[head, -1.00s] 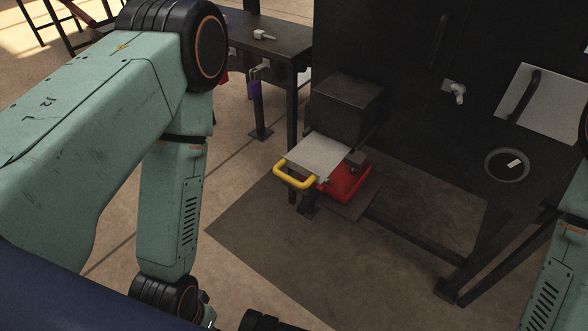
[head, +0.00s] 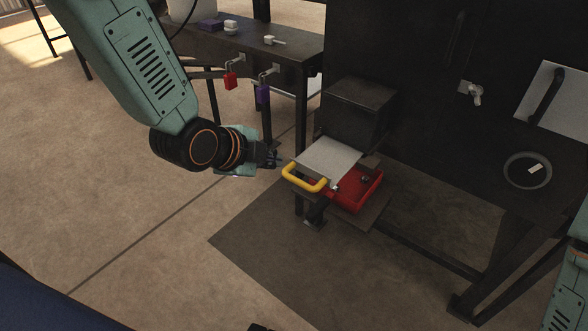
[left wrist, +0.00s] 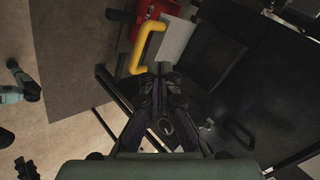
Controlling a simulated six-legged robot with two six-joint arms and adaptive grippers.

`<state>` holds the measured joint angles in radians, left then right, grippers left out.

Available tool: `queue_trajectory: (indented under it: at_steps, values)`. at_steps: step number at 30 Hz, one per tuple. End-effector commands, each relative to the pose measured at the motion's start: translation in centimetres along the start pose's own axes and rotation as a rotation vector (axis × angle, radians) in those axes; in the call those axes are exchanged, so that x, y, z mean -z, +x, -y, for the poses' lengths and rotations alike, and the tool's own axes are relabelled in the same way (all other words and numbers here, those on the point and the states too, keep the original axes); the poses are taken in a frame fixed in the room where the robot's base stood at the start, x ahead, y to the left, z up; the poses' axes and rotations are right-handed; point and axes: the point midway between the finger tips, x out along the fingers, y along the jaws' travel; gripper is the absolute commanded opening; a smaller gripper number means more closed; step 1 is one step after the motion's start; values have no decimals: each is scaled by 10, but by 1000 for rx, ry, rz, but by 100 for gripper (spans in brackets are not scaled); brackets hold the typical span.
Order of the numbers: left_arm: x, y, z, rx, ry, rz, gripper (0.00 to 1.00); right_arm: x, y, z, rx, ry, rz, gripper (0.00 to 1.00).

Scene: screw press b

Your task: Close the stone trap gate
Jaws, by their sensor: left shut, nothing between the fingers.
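The stone trap gate is a light grey plate (head: 328,158) with a yellow handle (head: 305,180) at its front end. It sticks out of the dark box (head: 358,108) above a red tray (head: 357,190). My left gripper (head: 277,160) is shut and empty, just left of the handle and apart from it in the head view. In the left wrist view, the yellow handle (left wrist: 147,45) and the grey plate (left wrist: 174,42) lie just beyond my left fingertips (left wrist: 163,70). My right gripper is not in view; only part of my right arm shows at the right edge.
A dark table (head: 245,45) with small items stands behind my left arm. A red padlock (head: 230,81) and a purple padlock (head: 263,93) hang from its edge. The dark machine with a round dish (head: 528,171) fills the right. The floor in front is clear.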

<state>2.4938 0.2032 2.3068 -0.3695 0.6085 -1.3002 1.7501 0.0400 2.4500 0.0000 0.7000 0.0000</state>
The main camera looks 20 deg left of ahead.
Motion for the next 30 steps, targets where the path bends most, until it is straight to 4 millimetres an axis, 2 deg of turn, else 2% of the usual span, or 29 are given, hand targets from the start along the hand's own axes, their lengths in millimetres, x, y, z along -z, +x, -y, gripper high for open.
queue_trajectory:
  at_steps: [3,6,13,24,30]
  values:
    - [2,1,0,-9,220,-14,0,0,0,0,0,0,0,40]
    - [3,1,-2,-14,339,-19,0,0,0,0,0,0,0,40]
    - [3,10,-4,-17,414,-17,0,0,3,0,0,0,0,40]
    - [3,72,-7,-16,413,-18,0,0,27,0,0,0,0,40]
    - [4,95,-6,-16,410,-17,0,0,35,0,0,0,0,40]
